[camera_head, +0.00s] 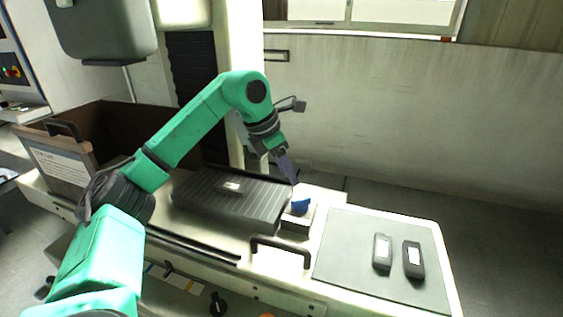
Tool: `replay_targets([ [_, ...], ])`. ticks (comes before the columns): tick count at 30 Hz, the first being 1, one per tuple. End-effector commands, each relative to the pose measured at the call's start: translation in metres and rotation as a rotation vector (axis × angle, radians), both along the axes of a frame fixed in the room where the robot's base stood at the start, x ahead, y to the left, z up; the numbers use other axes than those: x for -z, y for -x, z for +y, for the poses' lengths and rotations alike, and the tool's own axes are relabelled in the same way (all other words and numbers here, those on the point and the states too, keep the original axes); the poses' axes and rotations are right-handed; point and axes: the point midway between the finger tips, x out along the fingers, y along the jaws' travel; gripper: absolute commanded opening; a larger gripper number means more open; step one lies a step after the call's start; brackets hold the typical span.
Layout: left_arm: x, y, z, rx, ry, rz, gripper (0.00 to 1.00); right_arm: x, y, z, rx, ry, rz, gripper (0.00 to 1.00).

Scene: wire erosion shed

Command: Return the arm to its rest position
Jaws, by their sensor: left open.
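My left arm, green with dark joints, comes in from the lower left and bends over the machine bed. My left gripper (290,178) points down and is open. Its fingertips are close above or beside a small blue piece (301,203), which sits on a light block (297,219). I cannot tell whether the fingers touch the blue piece. My right gripper is not in view.
A dark ribbed plate (230,196) lies left of the block. A grey mat (383,262) at the right carries two dark handheld items, one (382,251) beside the other (413,259). A black handle (281,249) stands at the front. An open brown tank stands left.

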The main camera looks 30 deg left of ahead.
Motion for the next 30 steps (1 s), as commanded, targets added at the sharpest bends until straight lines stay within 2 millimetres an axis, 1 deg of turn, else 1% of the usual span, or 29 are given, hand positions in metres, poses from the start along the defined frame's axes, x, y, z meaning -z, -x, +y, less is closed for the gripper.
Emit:
replay_targets([
  [1,-0.012,0.003,0.002,-0.001,0.001,-0.005,0.53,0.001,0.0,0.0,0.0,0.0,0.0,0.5],
  [3,-0.027,0.009,0.005,0.001,0.0,-0.003,0.53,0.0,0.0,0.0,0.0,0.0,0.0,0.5],
  [6,-0.038,0.013,0.008,0.001,0.0,-0.001,0.53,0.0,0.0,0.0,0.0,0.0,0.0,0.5],
  [9,-0.042,0.015,0.009,0.001,0.0,0.0,0.53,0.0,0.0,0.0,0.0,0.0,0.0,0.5],
  [23,-0.042,0.015,0.009,0.001,0.0,0.001,0.53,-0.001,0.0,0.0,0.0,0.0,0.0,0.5],
  [26,-0.056,0.015,0.009,0.001,0.0,0.0,0.53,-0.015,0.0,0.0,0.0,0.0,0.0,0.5],
  [27,-0.067,0.015,0.009,0.001,0.0,0.0,0.53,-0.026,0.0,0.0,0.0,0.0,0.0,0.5],
  [30,-0.09,0.015,0.009,0.001,0.0,0.0,0.53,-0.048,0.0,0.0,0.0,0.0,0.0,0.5],
])
